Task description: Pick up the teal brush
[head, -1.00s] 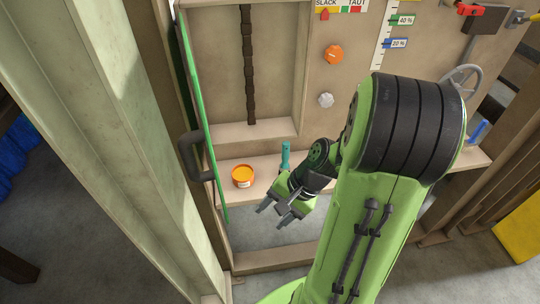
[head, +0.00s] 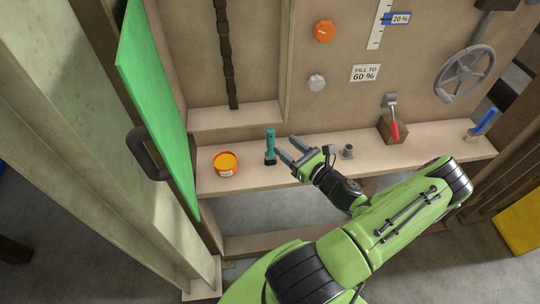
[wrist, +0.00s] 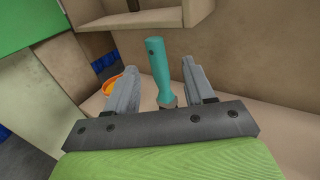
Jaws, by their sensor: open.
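The teal brush (head: 270,145) stands upright on the shelf, handle up, to the right of the orange tub. It also shows in the wrist view (wrist: 159,68), where its teal handle rises between my two fingers and its lower end is hidden behind my gripper's dark plate. My gripper (head: 286,151) is open, just right of the brush, with its fingers pointing left toward it. In the wrist view my gripper (wrist: 155,80) has one finger on each side of the handle, with gaps showing. How deep the brush sits between the fingers is hard to tell.
The orange tub (head: 226,164) stands left of the brush on the shelf (head: 325,143). A green door (head: 155,95) with a dark handle (head: 147,153) stands open at left.

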